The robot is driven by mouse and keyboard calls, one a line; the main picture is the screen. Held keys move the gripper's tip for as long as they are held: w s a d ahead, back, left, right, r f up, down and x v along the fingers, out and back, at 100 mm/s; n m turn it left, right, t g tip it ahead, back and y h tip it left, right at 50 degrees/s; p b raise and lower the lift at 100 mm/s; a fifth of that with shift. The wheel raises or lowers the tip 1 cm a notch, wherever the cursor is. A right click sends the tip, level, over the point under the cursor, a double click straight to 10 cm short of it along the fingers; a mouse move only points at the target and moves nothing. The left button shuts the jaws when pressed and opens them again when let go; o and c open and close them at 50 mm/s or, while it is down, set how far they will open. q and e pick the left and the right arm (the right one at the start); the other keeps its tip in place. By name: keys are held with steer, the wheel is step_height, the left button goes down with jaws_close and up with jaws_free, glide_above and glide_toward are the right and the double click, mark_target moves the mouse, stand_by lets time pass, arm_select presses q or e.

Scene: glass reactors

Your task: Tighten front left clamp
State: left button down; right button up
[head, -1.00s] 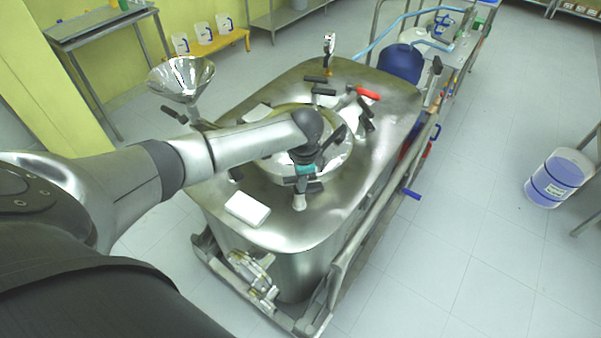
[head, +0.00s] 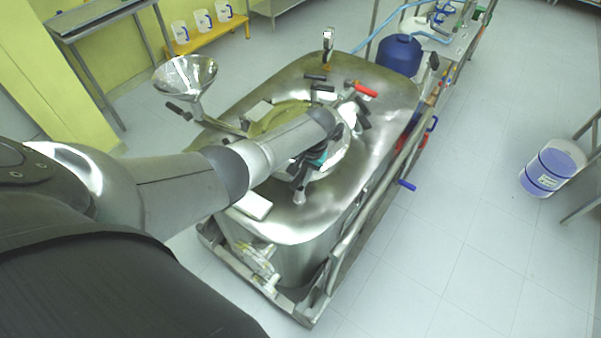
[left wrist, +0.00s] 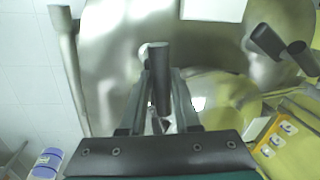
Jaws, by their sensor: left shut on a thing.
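The steel reactor vessel (head: 300,225) has a round lid in its top, ringed by clamps with black handles. The front left clamp (head: 299,197) is at the lid's near edge, partly hidden by my left arm. My left gripper (head: 304,176) is at this clamp, mostly covered by my arm in the head view. In the left wrist view, the two fingers of my left gripper (left wrist: 158,92) lie either side of the clamp's black handle (left wrist: 160,65) and are shut on it. My right gripper is not in view.
A steel funnel (head: 185,77) stands at the vessel's left edge. A white block (head: 254,206) lies on the near top. A red-handled valve (head: 365,89) is behind the lid. A blue drum (head: 399,54) is behind the vessel. The floor at the right is mostly clear.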

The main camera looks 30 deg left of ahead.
mark_target(301, 173)
arm_select(q)
steer(key=n+g, duration=0.1)
steer(key=n, duration=0.3)
steer(key=shift+a+n, duration=0.1)
steer(key=shift+n, duration=0.3)
stand_by(0.4)
steer(key=c, duration=0.7)
jaws_free()
steer(key=shift+o, duration=0.2)
steer(key=p+v, duration=0.2)
steer(key=v, duration=0.4)
steer(key=shift+a+p, duration=0.1)
steer(key=shift+p, duration=0.3)
steer(key=p+v, duration=0.1)
steer(key=v, duration=0.8)
steer(key=shift+r, duration=0.2)
steer(key=shift+a, duration=0.1)
